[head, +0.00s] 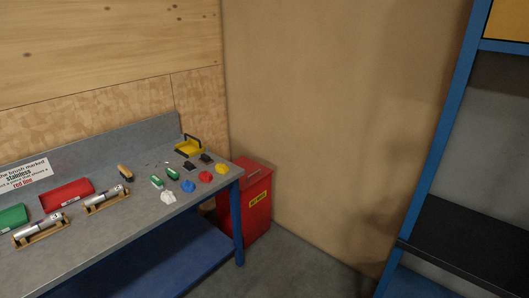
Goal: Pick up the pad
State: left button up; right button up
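Several small items lie near the right end of the grey workbench (120,220). Two small green-and-white blocks, one in front (157,182) and one behind it (173,174), lie there. A small dark flat square (189,167) lies to their right. I cannot tell for certain which of these is the pad. Crumpled-looking lumps lie around them: white (168,197), blue (188,186), red (205,177), yellow (221,168) and black (206,158). Neither of my grippers is in view.
A brush (125,172), a yellow holder (188,149), red (67,194) and green (12,217) bins, and metal cylinders in wooden cradles (106,198) share the bench. A red waste bin (258,215) stands beside it. Blue-framed shelving (428,150) is at right. Floor between is clear.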

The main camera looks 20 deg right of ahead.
aim_at(205, 159)
jog(key=z, duration=0.6)
jog(key=i, duration=0.85)
jog(key=z, duration=0.35)
jog(key=i, duration=0.95)
jog(key=u, duration=0.7)
jog(key=i, duration=0.8)
jog(key=u, duration=0.85)
